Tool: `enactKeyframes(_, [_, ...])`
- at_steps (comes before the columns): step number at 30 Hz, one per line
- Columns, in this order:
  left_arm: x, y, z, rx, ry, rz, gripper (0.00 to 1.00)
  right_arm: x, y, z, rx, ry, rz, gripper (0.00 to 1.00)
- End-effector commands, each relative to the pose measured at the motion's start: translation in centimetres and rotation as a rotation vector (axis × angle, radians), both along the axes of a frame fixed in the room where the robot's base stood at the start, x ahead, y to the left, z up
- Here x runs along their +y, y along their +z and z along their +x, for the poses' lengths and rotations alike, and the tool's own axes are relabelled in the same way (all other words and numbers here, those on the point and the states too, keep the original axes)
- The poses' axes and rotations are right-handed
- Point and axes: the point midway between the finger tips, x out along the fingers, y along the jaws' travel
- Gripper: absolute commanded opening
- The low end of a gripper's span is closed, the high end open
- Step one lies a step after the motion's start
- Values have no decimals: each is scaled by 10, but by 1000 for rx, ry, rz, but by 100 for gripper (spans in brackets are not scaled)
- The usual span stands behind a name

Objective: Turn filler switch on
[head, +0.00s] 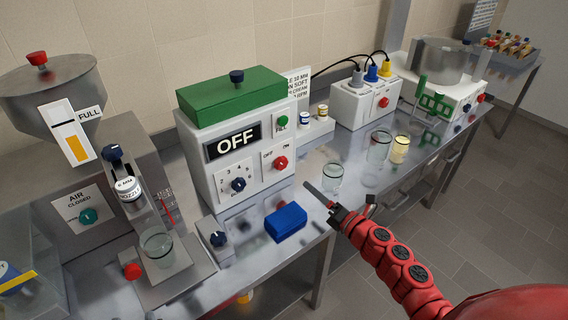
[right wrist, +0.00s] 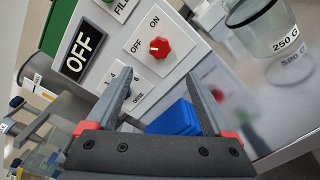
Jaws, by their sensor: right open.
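The filler switch is a red knob (head: 280,163) on a white plate marked OFF and ON, on the front of the white filler box (head: 205,165) with a green top. The black display (head: 233,141) on the box reads OFF. In the right wrist view the red knob (right wrist: 159,47) shows above and beyond my fingertips, with its pale mark seemingly toward OFF. My right gripper (head: 340,194) is open and empty, in front of the box and to the right of the knob, apart from it. It also shows in the right wrist view (right wrist: 160,79). My left gripper is out of view.
A blue block (head: 286,222) lies on the steel bench in front of the box. A glass beaker (head: 332,178) stands near my right gripper, with taller jars (head: 377,150) behind. A small box with a dark knob (head: 216,241) stands left of the blue block.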

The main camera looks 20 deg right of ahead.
Motion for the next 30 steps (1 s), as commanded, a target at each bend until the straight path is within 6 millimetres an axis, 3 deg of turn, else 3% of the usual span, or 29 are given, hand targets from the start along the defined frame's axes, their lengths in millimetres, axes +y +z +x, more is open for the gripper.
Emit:
enactKeyframes(15, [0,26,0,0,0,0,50,32,5,86,-3,1,6,86])
enactKeyframes(24, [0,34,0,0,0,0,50,43,5,120,-6,2,5,86])
enactKeyframes(30, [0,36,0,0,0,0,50,48,3,131,-3,2,4,86])
